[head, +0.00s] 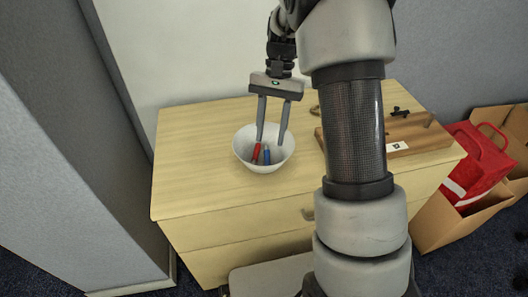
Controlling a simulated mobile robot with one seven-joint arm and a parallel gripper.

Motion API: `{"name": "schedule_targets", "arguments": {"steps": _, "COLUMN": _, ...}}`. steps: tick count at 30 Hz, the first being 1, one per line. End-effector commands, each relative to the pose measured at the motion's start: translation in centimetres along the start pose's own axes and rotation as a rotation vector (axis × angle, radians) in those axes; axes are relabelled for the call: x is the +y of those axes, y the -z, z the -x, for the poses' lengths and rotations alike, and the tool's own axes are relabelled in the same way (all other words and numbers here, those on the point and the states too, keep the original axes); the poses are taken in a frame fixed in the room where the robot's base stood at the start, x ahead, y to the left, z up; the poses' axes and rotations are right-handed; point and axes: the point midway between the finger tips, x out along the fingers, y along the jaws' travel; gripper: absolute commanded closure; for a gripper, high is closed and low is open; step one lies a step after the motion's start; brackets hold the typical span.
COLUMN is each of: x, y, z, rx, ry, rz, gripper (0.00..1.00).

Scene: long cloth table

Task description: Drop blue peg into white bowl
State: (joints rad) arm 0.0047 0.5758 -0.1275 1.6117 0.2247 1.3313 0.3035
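The white bowl (244,158) stands on a light wooden cabinet top. The blue peg (267,157) shows inside the bowl, leaning near its right side. A red peg (255,154) is also inside the bowl, to the left of the blue one. My gripper (271,142) points down over the bowl with its two fingers well apart. Nothing shows held between them. The left fingertip is close to the top of the red peg; I cannot tell whether they touch.
The wooden cabinet (195,195) has free top room left of the bowl. A brown board (405,133) with dark fittings lies at the right, partly behind my arm. A red bag (478,165) sits in a cardboard box (440,222) on the floor. A grey partition (75,120) stands left.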

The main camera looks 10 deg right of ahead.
Motion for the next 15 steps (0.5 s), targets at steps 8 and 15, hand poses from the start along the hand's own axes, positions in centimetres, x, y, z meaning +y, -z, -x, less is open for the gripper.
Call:
{"name": "schedule_targets", "arguments": {"steps": 8, "x": 0.0, "y": 0.0, "z": 1.5, "rx": 0.002, "ry": 0.001, "rz": 0.0, "gripper": 0.64}}
{"name": "schedule_targets", "arguments": {"steps": 15, "x": 0.0, "y": 0.0, "z": 7.0, "rx": 0.004, "ry": 0.002, "rz": -0.001, "gripper": 0.64}}
